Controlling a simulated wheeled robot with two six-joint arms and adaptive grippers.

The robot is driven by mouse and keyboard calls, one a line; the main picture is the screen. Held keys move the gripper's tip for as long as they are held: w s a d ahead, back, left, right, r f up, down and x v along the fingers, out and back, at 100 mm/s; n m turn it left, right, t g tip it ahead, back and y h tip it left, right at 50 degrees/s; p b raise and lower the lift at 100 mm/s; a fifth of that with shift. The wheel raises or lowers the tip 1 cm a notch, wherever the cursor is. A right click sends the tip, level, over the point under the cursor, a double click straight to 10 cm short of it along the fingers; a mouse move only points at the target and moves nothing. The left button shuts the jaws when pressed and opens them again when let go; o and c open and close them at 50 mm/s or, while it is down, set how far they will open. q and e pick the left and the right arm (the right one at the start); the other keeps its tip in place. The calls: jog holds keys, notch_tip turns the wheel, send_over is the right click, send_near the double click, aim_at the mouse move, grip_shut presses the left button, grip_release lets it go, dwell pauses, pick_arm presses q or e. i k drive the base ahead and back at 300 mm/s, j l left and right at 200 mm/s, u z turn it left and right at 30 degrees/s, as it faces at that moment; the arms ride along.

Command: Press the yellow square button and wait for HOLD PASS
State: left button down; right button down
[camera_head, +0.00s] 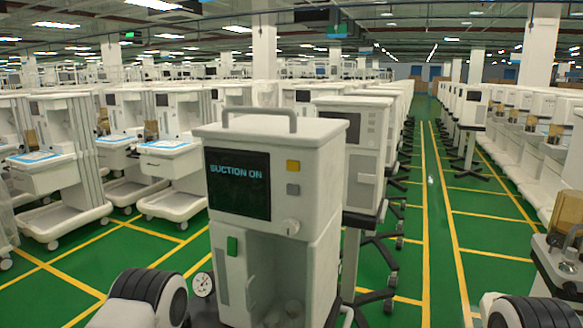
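The yellow square button (293,166) is on the front of a white machine (303,240) straight ahead, right of its dark screen (238,184). The screen reads "SUCTION ON" in light blue letters. A grey square button (293,189) sits just below the yellow one, and a round pale knob (290,227) is lower down. Nothing covers the yellow button. Black and white links of my arms show at the bottom left and bottom right, but neither gripper can be made out.
A green switch (232,246) is on the machine's lower front, and a grey handle (259,112) is on top. A round gauge (203,284) is at its lower left. White carts (172,165) stand behind left. A green aisle (425,200) with yellow lines runs at right.

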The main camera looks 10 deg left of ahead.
aim_at(293, 165)
jog(key=j+z, duration=0.35)
jog(key=z, duration=0.15)
jog(key=k+j+z, duration=0.1)
jog(key=j+z, duration=0.25)
jog(key=z, duration=0.15)
